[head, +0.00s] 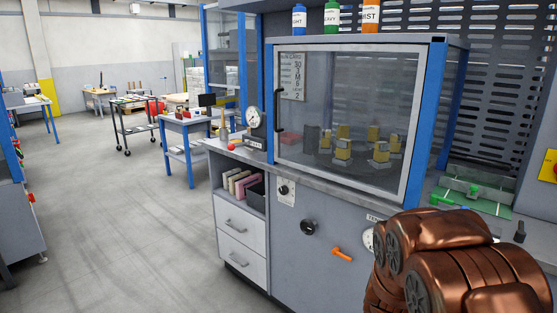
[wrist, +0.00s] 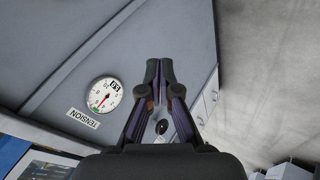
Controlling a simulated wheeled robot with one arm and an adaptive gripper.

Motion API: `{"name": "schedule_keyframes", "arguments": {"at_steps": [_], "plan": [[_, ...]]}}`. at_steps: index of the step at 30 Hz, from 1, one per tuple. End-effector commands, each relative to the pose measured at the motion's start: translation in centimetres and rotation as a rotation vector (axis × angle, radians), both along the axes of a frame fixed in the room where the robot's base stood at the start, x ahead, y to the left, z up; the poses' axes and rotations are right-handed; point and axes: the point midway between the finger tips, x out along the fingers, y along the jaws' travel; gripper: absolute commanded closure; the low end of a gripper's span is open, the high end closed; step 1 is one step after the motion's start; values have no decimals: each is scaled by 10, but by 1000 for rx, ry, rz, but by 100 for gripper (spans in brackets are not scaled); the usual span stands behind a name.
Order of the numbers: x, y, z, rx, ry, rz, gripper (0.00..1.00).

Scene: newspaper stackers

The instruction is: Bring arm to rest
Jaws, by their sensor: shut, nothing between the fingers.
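My gripper (wrist: 160,68) shows in the wrist view with its two fingers together and nothing between them. In the head view my copper-coloured arm (head: 455,260) is folded at the lower right, and the gripper itself does not show there. The arm covers part of the bench front and most of the dial.
A glass-fronted cabinet (head: 345,75) stands on the grey workbench (head: 240,155). An orange lever (head: 341,254) and a black knob (head: 307,227) stick out of the bench front. A small blue table (head: 176,124) and a black trolley (head: 135,130) stand farther back. The floor at left is clear.

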Motion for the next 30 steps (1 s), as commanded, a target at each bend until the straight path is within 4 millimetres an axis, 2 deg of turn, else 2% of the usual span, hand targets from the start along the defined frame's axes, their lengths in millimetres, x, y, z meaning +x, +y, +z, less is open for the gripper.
{"name": "schedule_keyframes", "arguments": {"at_steps": [1, 8, 15, 22, 30], "plan": [[-5, 11, 20, 50, 6, -6, 100], [-49, 62, 71, 278, 104, -53, 100], [-113, 102, 128, 442, 242, -123, 100], [-190, 122, 181, 523, 398, -226, 100], [-289, 125, 240, 529, 568, -396, 100]]}}
